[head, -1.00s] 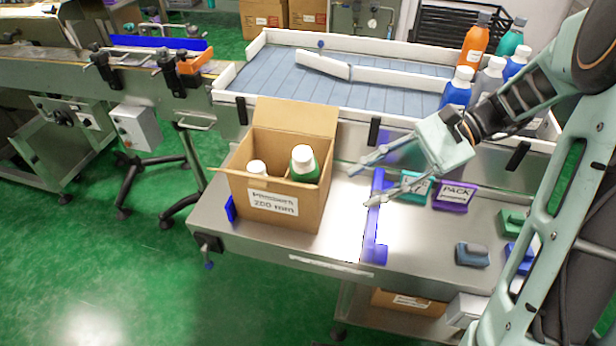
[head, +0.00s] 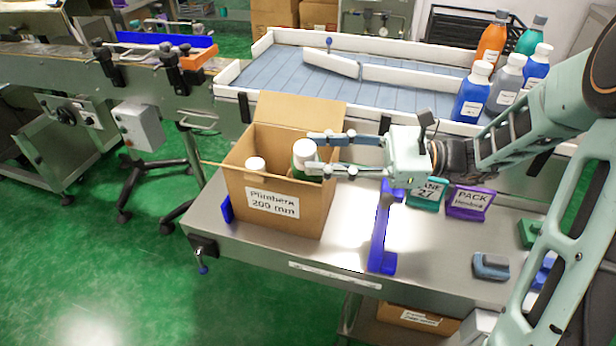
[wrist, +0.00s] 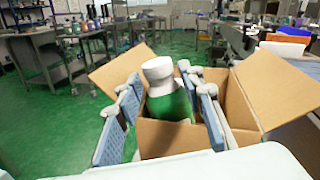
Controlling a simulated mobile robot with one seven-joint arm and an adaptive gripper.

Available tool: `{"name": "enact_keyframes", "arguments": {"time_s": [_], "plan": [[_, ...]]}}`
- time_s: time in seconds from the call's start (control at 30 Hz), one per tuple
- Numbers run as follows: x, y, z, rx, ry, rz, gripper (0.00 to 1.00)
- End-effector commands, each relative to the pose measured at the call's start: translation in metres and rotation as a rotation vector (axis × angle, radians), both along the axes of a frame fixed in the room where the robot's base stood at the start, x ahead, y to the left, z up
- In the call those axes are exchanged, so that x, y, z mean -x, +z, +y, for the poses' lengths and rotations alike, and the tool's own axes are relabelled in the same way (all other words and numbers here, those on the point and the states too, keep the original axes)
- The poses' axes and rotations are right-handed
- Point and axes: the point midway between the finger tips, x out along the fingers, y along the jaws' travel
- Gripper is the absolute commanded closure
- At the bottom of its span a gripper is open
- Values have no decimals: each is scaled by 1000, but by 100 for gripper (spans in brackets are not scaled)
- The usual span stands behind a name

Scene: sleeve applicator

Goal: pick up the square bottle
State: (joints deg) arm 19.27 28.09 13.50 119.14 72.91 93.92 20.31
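A green bottle with a white cap (head: 303,152) stands in the open cardboard box (head: 284,204). In the wrist view the green bottle (wrist: 168,104) is between the two fingers, its lower part hidden by the box. My gripper (head: 311,153) is open, with its fingers reaching over the box's right wall on either side of the bottle's upper part. I cannot tell whether either finger touches it. A second white-capped bottle (head: 255,164) stands in the box's left part, mostly hidden. I cannot tell from the visible parts which bottle is square.
The box's flaps stand open. A blue rail (head: 380,232) is right of the box, with LANE (head: 428,192) and PACK (head: 468,202) signs beyond. Several bottles, including a blue one (head: 471,95), stand on the conveyor tray (head: 290,72) behind. Bare steel table lies in front.

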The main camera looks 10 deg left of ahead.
Motion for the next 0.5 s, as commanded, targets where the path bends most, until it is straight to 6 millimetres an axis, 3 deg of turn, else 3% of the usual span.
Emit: {"name": "enact_keyframes", "arguments": {"time_s": [0.2, 0.5], "plan": [[6, 0, 28, 1, 3, -2, 64], [6, 1, 31, 1, 1, -1, 67]]}}
